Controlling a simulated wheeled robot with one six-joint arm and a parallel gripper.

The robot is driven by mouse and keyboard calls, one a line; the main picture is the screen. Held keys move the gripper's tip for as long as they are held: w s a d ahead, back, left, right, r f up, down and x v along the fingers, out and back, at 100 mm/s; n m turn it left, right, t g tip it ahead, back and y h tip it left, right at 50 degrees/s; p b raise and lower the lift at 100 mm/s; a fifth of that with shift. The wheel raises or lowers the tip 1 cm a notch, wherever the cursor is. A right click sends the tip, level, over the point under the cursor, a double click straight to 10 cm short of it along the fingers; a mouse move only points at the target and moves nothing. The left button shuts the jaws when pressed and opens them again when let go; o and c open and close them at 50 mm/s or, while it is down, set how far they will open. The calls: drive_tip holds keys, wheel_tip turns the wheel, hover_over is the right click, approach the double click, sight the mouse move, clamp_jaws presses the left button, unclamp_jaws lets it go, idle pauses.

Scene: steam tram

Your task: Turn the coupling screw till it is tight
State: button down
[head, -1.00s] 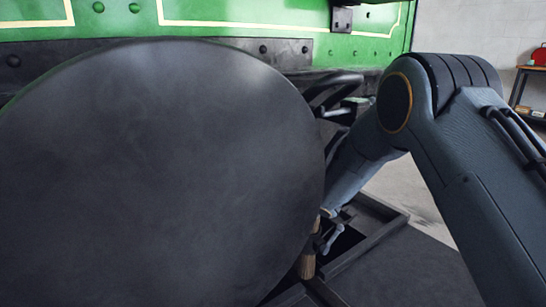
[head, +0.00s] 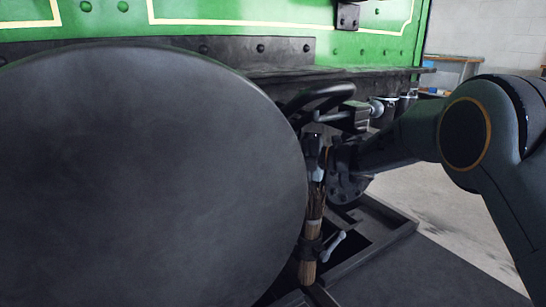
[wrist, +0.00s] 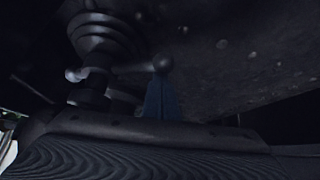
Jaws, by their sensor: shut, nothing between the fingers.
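The coupling screw (head: 313,232) hangs upright under the tram end in the head view, brown and ridged, just right of the large dark disc. A pale grey ball-ended bar (head: 333,245) sticks out from it, low and to the right. My gripper (head: 318,172) is beside the upper part of the screw, partly lost among dark parts. In the wrist view the shut blue-grey fingers (wrist: 161,88) overlap the right ball of a bar (wrist: 120,69); I cannot tell whether they touch it. Nothing shows held between them.
A large dark buffer disc (head: 150,175) fills the left of the head view and hides what lies behind it. Dark hooks and links (head: 320,100) sit above the screw, below the green tram body (head: 230,20). A dark floor frame (head: 385,235) lies below. Open floor is at the right.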

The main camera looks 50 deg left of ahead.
drive_tip(key=shift+w+d+r+p, duration=0.15)
drive_tip(key=shift+w+r+p, duration=0.2)
drive_tip(key=shift+w+r, duration=0.45)
drive_tip(key=shift+w+d+r+p, duration=0.1)
drive_tip(key=shift+w+r+p, duration=0.2)
drive_tip(key=shift+w+r, duration=0.45)
drive_tip(key=shift+w+f, duration=0.15)
drive_tip(key=shift+w, duration=0.1)
